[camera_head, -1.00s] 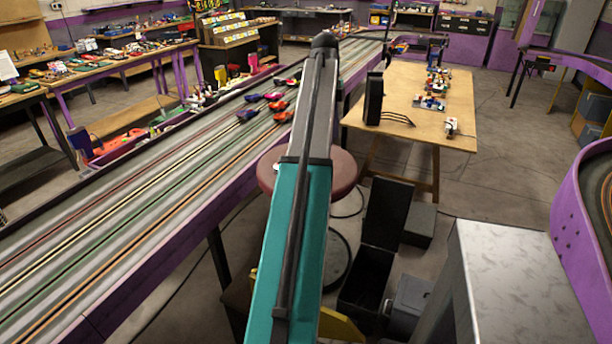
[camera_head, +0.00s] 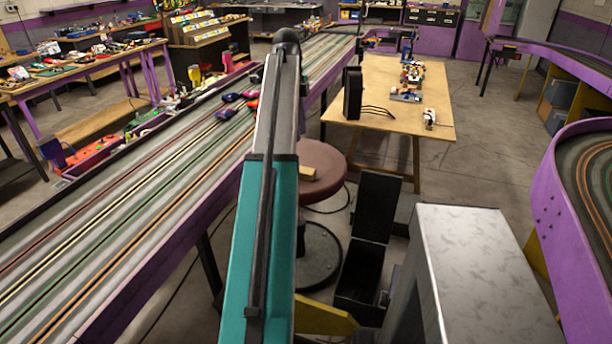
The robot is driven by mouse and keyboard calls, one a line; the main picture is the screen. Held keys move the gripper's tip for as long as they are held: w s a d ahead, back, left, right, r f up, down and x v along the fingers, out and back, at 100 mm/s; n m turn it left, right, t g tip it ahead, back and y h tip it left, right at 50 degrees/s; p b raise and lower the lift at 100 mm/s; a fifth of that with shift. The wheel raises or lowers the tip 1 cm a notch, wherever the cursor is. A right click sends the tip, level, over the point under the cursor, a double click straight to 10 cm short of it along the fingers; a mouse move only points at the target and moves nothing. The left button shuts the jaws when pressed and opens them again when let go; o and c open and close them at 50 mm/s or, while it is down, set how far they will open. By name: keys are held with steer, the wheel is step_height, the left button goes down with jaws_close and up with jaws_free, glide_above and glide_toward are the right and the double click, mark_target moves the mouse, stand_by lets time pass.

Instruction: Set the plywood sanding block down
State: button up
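A small tan block (camera_head: 308,173), which looks like the plywood sanding block, lies on the dark red round stool (camera_head: 322,187), just right of my arm. My teal and grey arm crosses the middle of the picture and covers the left part of the stool. My gripper does not show, so I cannot see whether it is open or shut. No finger is visible touching the block.
The long slot track (camera_head: 130,215) runs along the left. A plywood table (camera_head: 400,120) with small items stands behind the stool. An open black box (camera_head: 365,240) and a grey metal cabinet (camera_head: 480,270) stand at the right. Bare floor lies between table and right-hand purple track (camera_head: 560,210).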

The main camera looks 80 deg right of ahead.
steer(key=shift+o, duration=0.2)
steer(key=shift+s, duration=0.2)
steer(key=o, duration=0.5)
steer(key=shift+f, duration=0.1)
steer(key=p, duration=0.1)
glide_above(306, 170)
steer(key=w, duration=0.1)
step_height(306, 170, down, 7)
steer(key=shift+a+f, duration=0.15)
steer(key=shift+f, duration=0.55)
steer(key=shift+s+f+p, duration=0.2)
steer(key=shift+f+p, duration=0.3)
steer(key=shift+f, duration=0.8)
steer(key=shift+s+f+p, duration=0.15)
steer(key=shift+f+p, duration=0.3)
steer(key=shift+f, duration=0.8)
steer(key=shift+c, duration=0.2)
